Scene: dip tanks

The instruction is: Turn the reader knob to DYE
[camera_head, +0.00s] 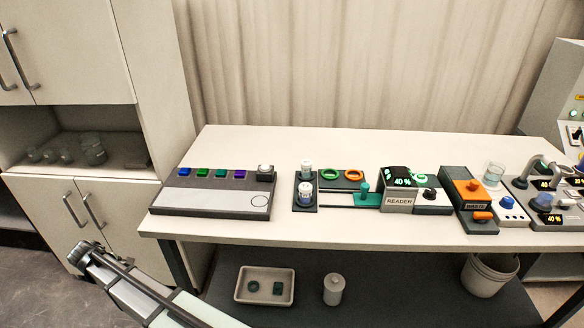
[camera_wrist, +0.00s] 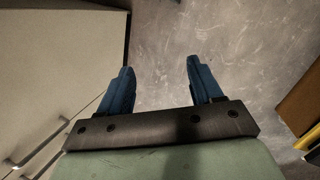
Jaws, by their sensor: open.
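The reader (camera_head: 398,199) stands on the bench, a grey box labelled READER with a dark display showing 40 % in green. A black knob (camera_head: 430,194) sits on the pale unit at the reader's right side. The knob's markings are too small to read. My gripper (camera_head: 80,252) is at the lower left, in front of the cabinet and off the bench, far from the knob. In the wrist view my gripper (camera_wrist: 158,82) has its two blue fingers wide apart with nothing between them, over bare floor.
A grey panel with coloured squares (camera_head: 213,190) lies on the bench's left. Bottles (camera_head: 305,188), orange and green rings (camera_head: 340,174), and an orange-topped WASTE unit (camera_head: 468,190) stand near the reader. The bench's front strip (camera_head: 300,228) is clear. A tray (camera_head: 240,285) sits on the lower shelf.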

